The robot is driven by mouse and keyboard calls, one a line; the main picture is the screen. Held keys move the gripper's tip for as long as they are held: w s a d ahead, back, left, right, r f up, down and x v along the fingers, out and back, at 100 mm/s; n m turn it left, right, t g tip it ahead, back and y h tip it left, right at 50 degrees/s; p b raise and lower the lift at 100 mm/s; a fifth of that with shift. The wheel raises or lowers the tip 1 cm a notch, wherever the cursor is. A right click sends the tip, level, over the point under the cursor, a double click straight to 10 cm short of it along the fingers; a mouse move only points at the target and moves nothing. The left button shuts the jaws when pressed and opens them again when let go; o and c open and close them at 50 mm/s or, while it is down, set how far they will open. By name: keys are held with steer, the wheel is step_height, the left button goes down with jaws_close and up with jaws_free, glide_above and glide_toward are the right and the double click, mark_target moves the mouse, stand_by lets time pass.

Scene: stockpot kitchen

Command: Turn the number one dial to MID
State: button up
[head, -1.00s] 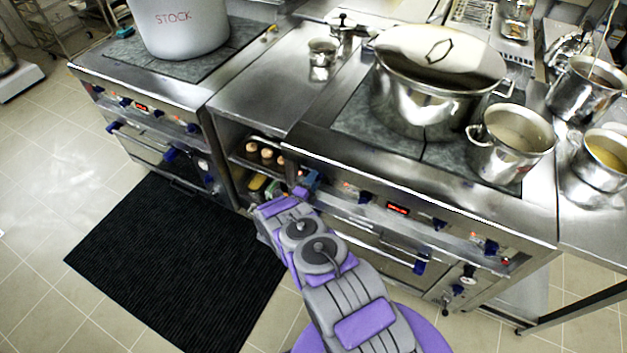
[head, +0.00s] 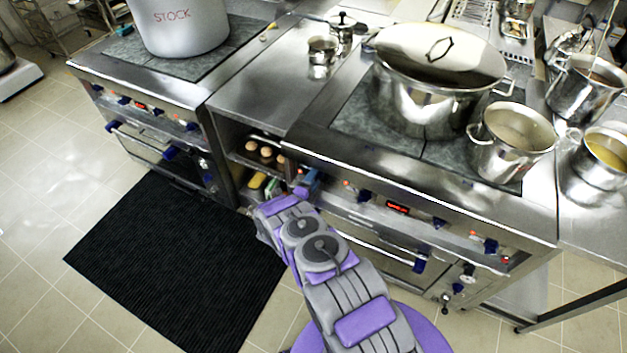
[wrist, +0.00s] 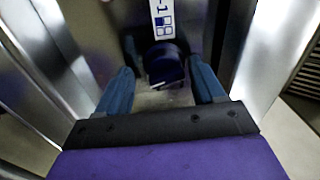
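In the wrist view a dark blue dial (wrist: 164,66) with a white pointer line sits on the steel stove front. A white label (wrist: 162,18) with a "1" and a small square symbol is above it. My gripper (wrist: 161,72) is open, with one blue finger on each side of the dial. A gap shows on the left; the right finger is very close to the dial, and I cannot tell whether it touches. In the head view my gripper (head: 307,183) is at the left end of the right stove's front panel (head: 405,222) and hides this dial. No MID mark is readable.
Other blue dials (head: 438,223) and a red display (head: 397,208) are along the same panel. A large lidded pot (head: 425,105) and a smaller pot (head: 510,145) stand on the stove top. An open shelf (head: 262,152) is to the left. A black mat (head: 175,262) covers the floor.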

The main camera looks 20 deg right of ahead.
steer(key=shift+r, duration=0.15)
steer(key=v, duration=1.7)
steer(key=shift+s+a, duration=0.2)
